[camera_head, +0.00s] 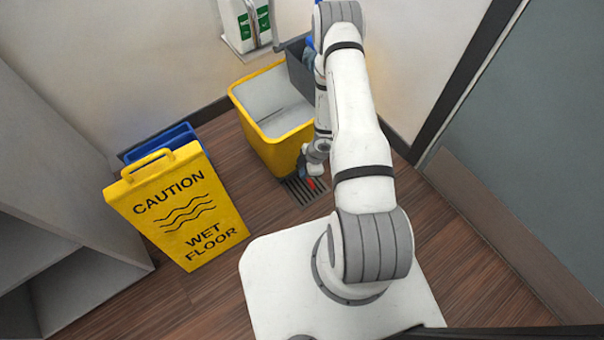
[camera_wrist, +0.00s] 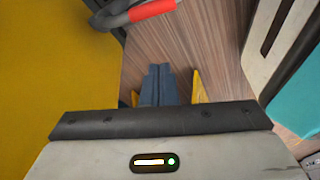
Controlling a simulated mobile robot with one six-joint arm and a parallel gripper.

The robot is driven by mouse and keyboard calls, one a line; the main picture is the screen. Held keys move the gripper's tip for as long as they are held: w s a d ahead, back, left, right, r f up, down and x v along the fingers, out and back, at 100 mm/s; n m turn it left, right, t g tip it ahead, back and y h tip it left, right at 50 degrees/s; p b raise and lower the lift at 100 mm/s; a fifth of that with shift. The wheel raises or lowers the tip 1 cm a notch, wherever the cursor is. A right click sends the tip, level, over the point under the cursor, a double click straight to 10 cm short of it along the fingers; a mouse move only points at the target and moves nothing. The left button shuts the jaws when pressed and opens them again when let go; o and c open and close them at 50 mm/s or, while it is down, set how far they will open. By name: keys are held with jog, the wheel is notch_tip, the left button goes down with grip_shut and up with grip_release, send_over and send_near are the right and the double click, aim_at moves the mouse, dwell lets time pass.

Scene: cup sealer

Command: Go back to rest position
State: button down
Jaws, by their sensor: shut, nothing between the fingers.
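My gripper shows in the wrist view (camera_wrist: 158,84), with its two dark blue-grey fingers together and nothing between them. Below the fingers is the wide dark and pale housing of my wrist. In the head view my white arm reaches up the picture from my base and bends back down beside the yellow mop bucket (camera_head: 272,147). My gripper's fingers are small and hard to make out there. A red part (camera_head: 311,183) shows near the arm's lower end. In the wrist view a red grip on a grey curved piece (camera_wrist: 151,9) lies beyond the fingertips, apart from them.
A yellow caution sign (camera_head: 188,212) stands at left, with a blue bin (camera_head: 160,146) behind it. A grey wringer (camera_head: 299,72) sits on the bucket. A floor grate (camera_head: 304,190) lies in front of the bucket. Grey shelving (camera_head: 60,200) and a grey door (camera_head: 530,130) flank the wood floor.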

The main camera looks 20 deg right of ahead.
jog(key=shift+w+d+r, duration=0.1)
jog(key=shift+r, duration=0.25)
